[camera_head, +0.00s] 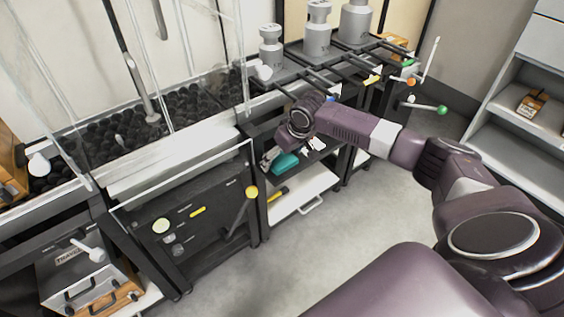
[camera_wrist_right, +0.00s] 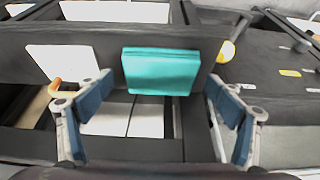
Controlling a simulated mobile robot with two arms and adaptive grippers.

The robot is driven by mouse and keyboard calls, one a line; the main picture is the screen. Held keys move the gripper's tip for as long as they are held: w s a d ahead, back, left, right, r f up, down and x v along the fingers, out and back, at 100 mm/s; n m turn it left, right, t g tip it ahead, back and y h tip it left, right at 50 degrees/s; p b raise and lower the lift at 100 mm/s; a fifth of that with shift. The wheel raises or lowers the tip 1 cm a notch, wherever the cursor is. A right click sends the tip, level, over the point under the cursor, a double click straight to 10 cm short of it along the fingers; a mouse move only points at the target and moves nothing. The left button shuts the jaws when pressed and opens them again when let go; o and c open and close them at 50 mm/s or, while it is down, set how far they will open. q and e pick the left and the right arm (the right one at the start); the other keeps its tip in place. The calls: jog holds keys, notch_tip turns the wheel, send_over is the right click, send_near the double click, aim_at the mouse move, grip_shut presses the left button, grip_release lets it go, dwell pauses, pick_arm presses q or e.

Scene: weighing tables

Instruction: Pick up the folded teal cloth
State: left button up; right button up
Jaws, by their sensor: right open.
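The folded teal cloth (camera_wrist_right: 160,71) lies on a dark shelf, at its edge, in the right wrist view. In the head view the cloth (camera_head: 286,163) shows partly below my right wrist, on the shelf of the dark rack. My right gripper (camera_wrist_right: 160,84) is open, with one blue-padded finger on each side of the cloth in the picture. I see no contact between the fingers and the cloth. In the head view my right gripper (camera_head: 268,158) is small and partly hidden by its own wrist. My left gripper is not in view.
A white drawer or tray (camera_head: 300,190) sits below the shelf. Grey weights (camera_head: 318,35) stand on the rack above. A dark tool board (camera_head: 195,215) with a yellow-ended handle is to the left. The grey floor (camera_head: 330,220) in front is clear.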

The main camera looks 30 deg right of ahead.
aim_at(282, 159)
jog(key=c, duration=1.1)
jog(key=shift+o, duration=0.2)
jog(key=shift+r, duration=0.1)
jog(key=shift+r, duration=0.25)
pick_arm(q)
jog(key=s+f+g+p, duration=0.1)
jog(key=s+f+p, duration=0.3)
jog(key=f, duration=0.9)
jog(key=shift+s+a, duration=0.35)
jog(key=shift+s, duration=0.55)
pick_arm(e)
notch_tip(282, 159, up, 19)
jog(key=shift+r, duration=0.15)
